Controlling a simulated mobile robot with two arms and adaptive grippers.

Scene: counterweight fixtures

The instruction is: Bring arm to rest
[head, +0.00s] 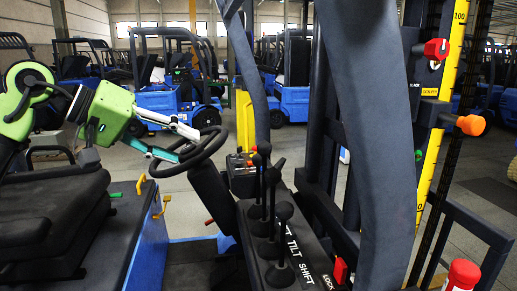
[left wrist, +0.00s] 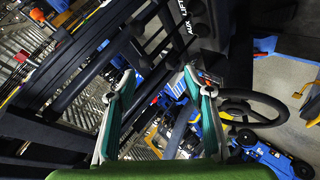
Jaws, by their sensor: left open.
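My left gripper (head: 187,146), green with grey and teal fingers, reaches in from the left in the head view. It is open, with its fingers beside the rim of the black steering wheel (head: 203,150); I cannot tell whether they touch it. In the left wrist view the two fingers of my left gripper (left wrist: 158,76) stand wide apart with nothing held between them. The steering wheel (left wrist: 262,103) shows to the right of them there. My right gripper is in neither view.
Black levers (head: 271,185) stand on a console marked TILT and SHIFT. A dark mast post (head: 370,130) fills the centre right. A red knob (head: 436,49) and an orange knob (head: 471,125) sit by a yellow scale. A black seat (head: 50,220) is below my left arm. Blue forklifts stand behind.

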